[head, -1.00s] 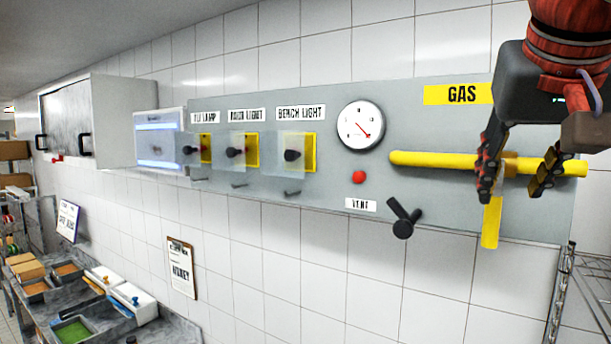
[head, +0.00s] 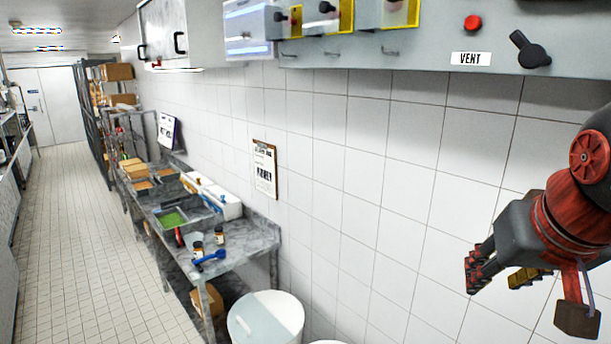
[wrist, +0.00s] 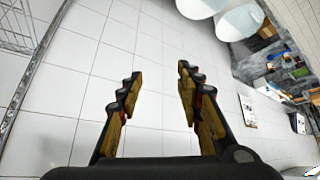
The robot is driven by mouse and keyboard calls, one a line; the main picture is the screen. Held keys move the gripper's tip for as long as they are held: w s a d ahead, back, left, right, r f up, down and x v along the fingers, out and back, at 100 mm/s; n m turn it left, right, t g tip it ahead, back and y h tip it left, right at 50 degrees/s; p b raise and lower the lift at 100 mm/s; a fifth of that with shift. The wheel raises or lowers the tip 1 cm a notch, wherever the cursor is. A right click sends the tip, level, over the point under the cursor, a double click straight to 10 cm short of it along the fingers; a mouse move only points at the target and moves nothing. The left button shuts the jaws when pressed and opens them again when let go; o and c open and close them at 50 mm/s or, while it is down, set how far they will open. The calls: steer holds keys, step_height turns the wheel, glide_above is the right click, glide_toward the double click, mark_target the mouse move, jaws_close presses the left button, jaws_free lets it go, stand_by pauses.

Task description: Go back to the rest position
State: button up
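My gripper (head: 498,275) hangs at the right of the head view, in front of the bare white tile wall and below the grey control panel (head: 440,55). In the wrist view my gripper (wrist: 157,90) has its two fingers apart, with nothing between them but tiles behind. The black vent knob (head: 530,50) and a red button (head: 473,22) are on the panel above it. The gas pipe is out of the head view.
A steel bench (head: 240,255) with trays and bottles runs along the wall at the left. A white bin (head: 268,318) stands at its near end. A wire rack (wrist: 22,30) is at the wrist view's left edge. The tiled floor aisle (head: 75,210) is clear.

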steer(key=s+a+f+n+y+b, duration=0.1)
steer(key=a+f+b, duration=0.2)
steer(key=f, duration=1)
steer(key=s+a+f+n+b, duration=0.1)
steer(key=f+b, duration=0.4)
steer(key=f, duration=0.8)
steer(key=s+a+f+n+g+y+b, duration=0.1)
steer(key=s+a+f+b, duration=0.2)
steer(key=f, duration=1)
steer(key=a+b, duration=0.1)
steer(key=a, duration=0.1)
steer(key=shift+s+a+f+y, duration=0.15)
steer(key=shift+a+f+y, duration=0.15)
steer(key=shift+a+f, duration=0.1)
